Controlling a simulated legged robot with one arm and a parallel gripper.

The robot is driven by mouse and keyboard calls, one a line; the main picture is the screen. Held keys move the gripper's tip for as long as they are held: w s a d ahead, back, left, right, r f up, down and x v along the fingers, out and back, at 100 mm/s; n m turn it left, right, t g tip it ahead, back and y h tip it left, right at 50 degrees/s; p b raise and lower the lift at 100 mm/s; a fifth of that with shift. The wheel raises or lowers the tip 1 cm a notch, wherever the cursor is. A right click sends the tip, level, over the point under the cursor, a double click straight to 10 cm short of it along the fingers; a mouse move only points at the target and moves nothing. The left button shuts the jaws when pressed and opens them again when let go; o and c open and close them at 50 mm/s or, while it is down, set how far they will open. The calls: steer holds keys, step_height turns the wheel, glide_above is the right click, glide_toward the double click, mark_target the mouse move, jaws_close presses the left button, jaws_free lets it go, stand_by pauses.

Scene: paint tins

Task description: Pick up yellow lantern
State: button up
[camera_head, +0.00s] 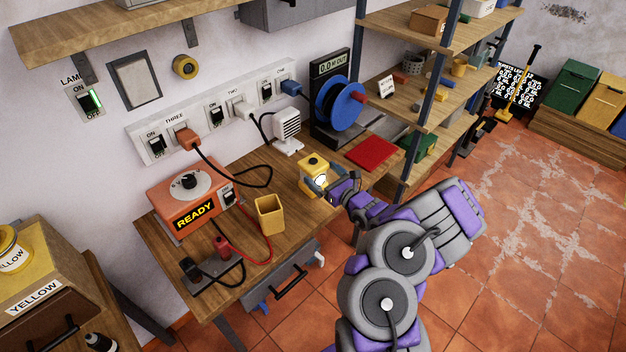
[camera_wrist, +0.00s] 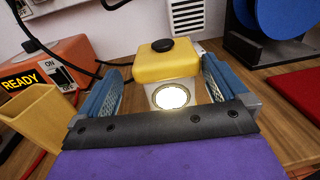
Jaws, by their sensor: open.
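The yellow lantern (camera_head: 314,168) stands on the wooden workbench, with a black knob on top and a glowing round lens facing me. In the wrist view the lantern (camera_wrist: 168,62) is straight ahead, its lit lens low in the middle. My gripper (camera_head: 326,186) is open at the lantern. In the wrist view its two blue fingers (camera_wrist: 160,88) stand to the left and right of the lantern's lower part. I cannot tell whether either finger touches it. The lantern's base is partly hidden behind my gripper's front edge.
A yellow open cup (camera_head: 269,215) and an orange READY box (camera_head: 188,200) stand left of the lantern on the workbench (camera_head: 165,246). A white vented device (camera_head: 287,130) and a blue reel (camera_head: 340,106) are behind. A red mat (camera_head: 371,153) lies to the right.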

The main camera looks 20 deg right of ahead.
mark_target(306, 158)
steer(key=shift+w+d, duration=0.1)
steer(key=shift+w, duration=0.35)
steer(key=w+b, duration=0.2)
steer(key=w, duration=0.2)
steer(key=shift+f, duration=0.1)
steer(key=shift+w+a+r, duration=0.2)
steer(key=shift+w+a, duration=0.15)
steer(key=shift+a, duration=0.2)
steer(key=shift+d, duration=0.35)
steer(key=c, duration=0.6)
steer(key=shift+a, duration=0.15)
steer(key=c, duration=0.9)
